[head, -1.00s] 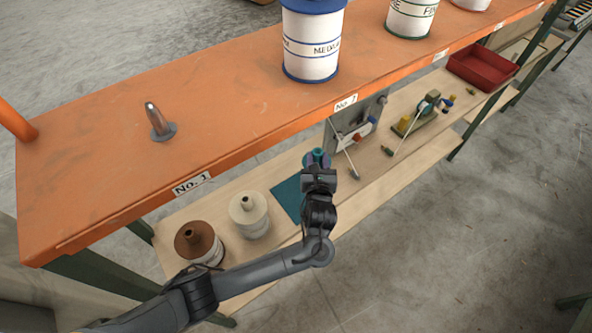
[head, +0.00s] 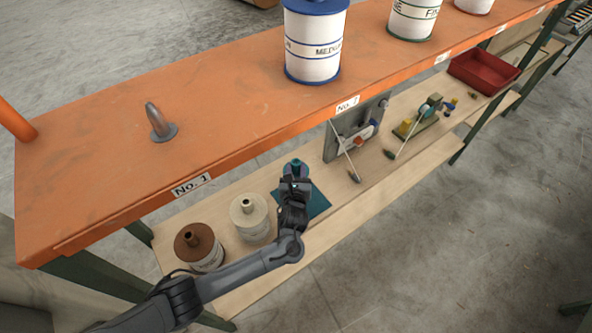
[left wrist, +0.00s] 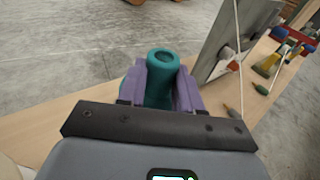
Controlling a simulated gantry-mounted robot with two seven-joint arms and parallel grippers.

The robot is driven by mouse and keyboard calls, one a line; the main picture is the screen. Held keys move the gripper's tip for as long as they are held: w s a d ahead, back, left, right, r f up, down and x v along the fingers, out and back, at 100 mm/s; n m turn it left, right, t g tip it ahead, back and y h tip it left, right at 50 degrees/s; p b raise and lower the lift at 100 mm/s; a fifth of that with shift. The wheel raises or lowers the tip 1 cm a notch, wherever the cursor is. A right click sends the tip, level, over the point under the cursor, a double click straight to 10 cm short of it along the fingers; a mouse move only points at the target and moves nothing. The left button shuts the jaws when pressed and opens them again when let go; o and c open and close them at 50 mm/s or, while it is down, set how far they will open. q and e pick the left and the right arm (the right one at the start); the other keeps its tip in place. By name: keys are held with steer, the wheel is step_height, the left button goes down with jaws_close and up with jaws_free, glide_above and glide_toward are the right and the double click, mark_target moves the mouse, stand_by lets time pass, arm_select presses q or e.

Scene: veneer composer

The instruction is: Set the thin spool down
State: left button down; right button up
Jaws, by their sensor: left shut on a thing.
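My left gripper (head: 295,176) is shut on a teal spool (head: 297,164), which I take to be the thin spool. In the left wrist view the purple fingers hold both sides of the teal spool (left wrist: 160,64), its round hollow top pointing up. In the head view the gripper and spool are over or at the teal mat (head: 318,203) on the lower wooden shelf. My gripper hides the spool's base, so I cannot tell whether it touches the mat. My right gripper is not in view.
A cream spool (head: 249,215) and a brown spool (head: 198,246) stand left of the mat. A grey panel (head: 345,143) with rods stands to the right.

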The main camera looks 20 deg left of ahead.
arm_select(q)
steer(key=shift+f, duration=0.2)
steer(key=c, duration=0.8)
jaws_free()
steer(key=shift+o, duration=0.2)
steer(key=shift+r, duration=0.1)
